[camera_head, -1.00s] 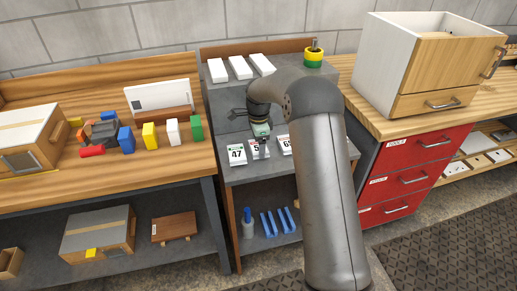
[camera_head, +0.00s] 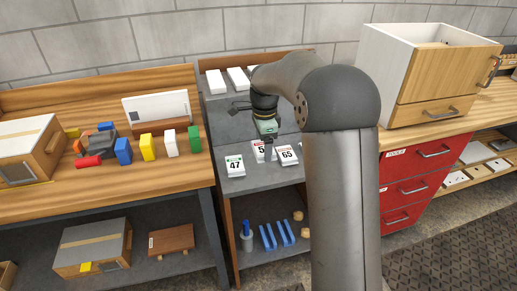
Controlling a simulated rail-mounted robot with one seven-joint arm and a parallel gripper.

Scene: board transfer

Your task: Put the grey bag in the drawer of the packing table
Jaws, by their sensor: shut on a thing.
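My gripper (camera_head: 267,152) is over the middle step of the grey stand, shut on a white numbered card (camera_head: 258,152). Red drawers (camera_head: 425,150) below that bench are shut too. I cannot tell which table is the packing table.
Cards "47" (camera_head: 235,165) and "65" (camera_head: 287,155) stand on either side of my gripper. White boxes (camera_head: 238,79) lie on the stand's top. A wooden box (camera_head: 30,150) stands at the far left. My arm hides the stand's right side.

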